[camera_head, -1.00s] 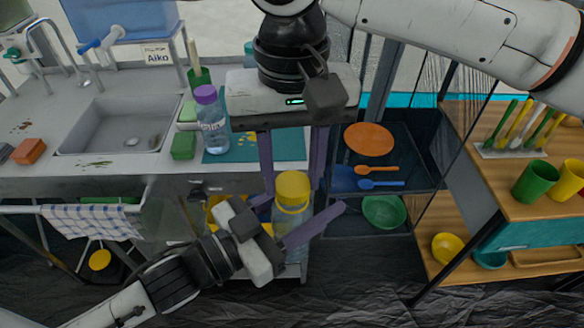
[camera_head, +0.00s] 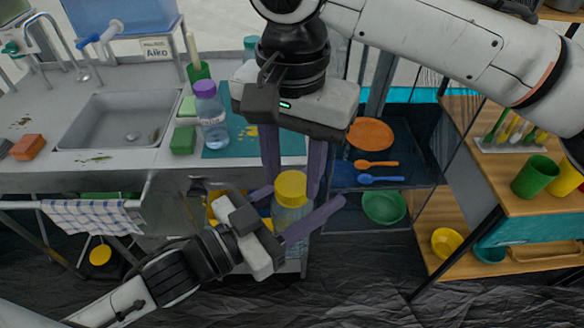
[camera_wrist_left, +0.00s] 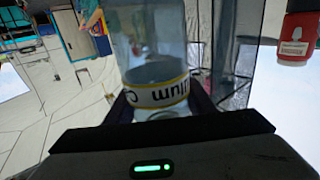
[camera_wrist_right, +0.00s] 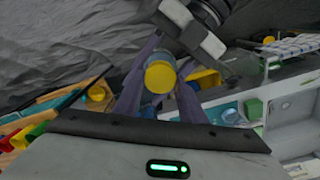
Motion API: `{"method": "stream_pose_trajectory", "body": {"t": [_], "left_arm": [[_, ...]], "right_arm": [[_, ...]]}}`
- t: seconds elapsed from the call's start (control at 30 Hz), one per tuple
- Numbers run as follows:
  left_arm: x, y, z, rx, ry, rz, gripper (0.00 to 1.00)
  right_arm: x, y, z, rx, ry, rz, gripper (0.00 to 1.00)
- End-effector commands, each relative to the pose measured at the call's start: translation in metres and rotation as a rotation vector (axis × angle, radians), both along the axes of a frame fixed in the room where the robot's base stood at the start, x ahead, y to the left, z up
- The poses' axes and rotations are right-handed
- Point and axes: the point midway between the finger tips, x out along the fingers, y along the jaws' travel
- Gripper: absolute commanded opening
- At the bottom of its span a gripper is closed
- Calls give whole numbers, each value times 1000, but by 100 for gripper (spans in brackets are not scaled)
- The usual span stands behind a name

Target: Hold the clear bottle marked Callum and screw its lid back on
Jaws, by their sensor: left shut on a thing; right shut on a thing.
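The clear bottle (camera_head: 288,217) stands upright in my left gripper (camera_head: 298,208), which is shut around its body. In the left wrist view the bottle (camera_wrist_left: 150,45) has a pale label band (camera_wrist_left: 158,95) with dark upside-down letters, only partly readable. The yellow lid (camera_head: 291,186) sits on top of the bottle. My right gripper (camera_head: 292,175) points down from above, its purple fingers shut on either side of the lid. In the right wrist view the lid (camera_wrist_right: 159,77) lies between the fingers. I cannot tell how tightly the lid is seated.
A purple-capped bottle (camera_head: 211,118) stands on the counter beside the sink (camera_head: 112,122). To the right are a dark rack with an orange plate (camera_head: 371,133) and spoons, and a wooden shelf with a green cup (camera_head: 535,176). The floor in front is clear.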

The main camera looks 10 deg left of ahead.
Motion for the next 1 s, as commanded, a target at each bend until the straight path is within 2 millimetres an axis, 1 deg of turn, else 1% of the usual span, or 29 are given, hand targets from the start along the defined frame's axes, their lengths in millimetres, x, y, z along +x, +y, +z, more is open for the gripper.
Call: {"method": "stream_pose_trajectory", "body": {"t": [0.03,0.1,0.3,0.4,0.5,0.63,0.9,0.93,1.0], "left_arm": [[0,0,0,1,1,0,0],[0,0,0,1,1,0,0],[0,0,0,1,1,0,0],[0,0,0,1,1,0,0],[0,0,0,1,1,1,0],[0,0,-1,1,2,1,0],[0,0,-1,1,2,1,0],[0,0,-1,1,2,1,0],[0,0,-1,1,2,1,0]], "right_arm": [[-1,0,0,1,2,-105,17],[-1,0,0,1,2,-262,17],[-2,-1,-1,2,1,-706,17],[-2,-1,-1,1,0,-897,17],[-2,-2,-1,1,0,-1034,17],[-2,-2,0,1,-2,-1119,17],[-2,-2,0,2,-2,-1128,17],[-2,-2,0,2,-2,-1128,39],[-2,-2,0,2,-2,-1127,50]]}}
